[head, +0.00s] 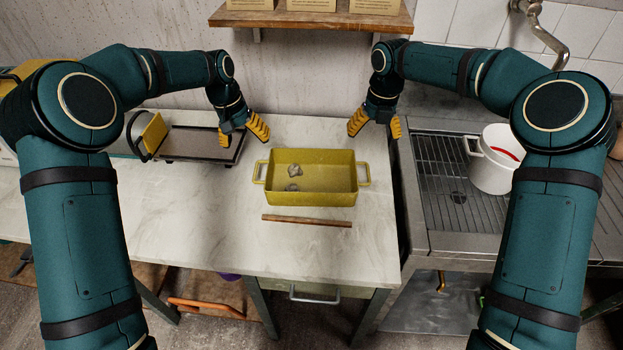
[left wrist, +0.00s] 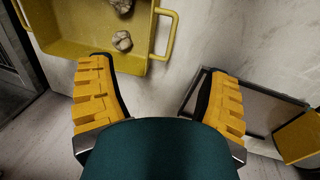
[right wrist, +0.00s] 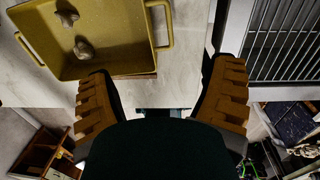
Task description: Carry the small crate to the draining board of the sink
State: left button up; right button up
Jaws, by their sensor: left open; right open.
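The small crate (head: 310,197) is a yellow tray with a loop handle at each end, standing on the pale worktop. Two grey lumps (head: 294,172) lie inside it. The crate also shows in the left wrist view (left wrist: 75,60) and the right wrist view (right wrist: 105,62). My left gripper (head: 246,135) is open and empty, above and behind the crate's left handle. My right gripper (head: 375,130) is open and empty, above and behind its right handle. Neither touches the crate. The ribbed metal draining board (head: 440,170) of the sink is to the right of the worktop.
A white pot (head: 490,165) stands on the right of the draining board. A wooden stick (head: 306,221) lies in front of the crate. A dark flat device (head: 200,143) sits to the left. A shelf (head: 310,18) hangs behind. The draining board's left part is clear.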

pick_arm(q)
jog(key=d+f, duration=0.1)
jog(key=f, duration=0.9)
jog(key=d+f, duration=0.1)
jog(key=f, duration=0.3)
jog(key=shift+w+d+f, duration=0.3)
jog(key=shift+f, duration=0.1)
pick_arm(e)
jog(key=f, duration=1.5)
jog(key=shift+w+a, duration=0.4)
pick_arm(q)
grip_shut()
pick_arm(e)
jog(key=c, duration=1.4)
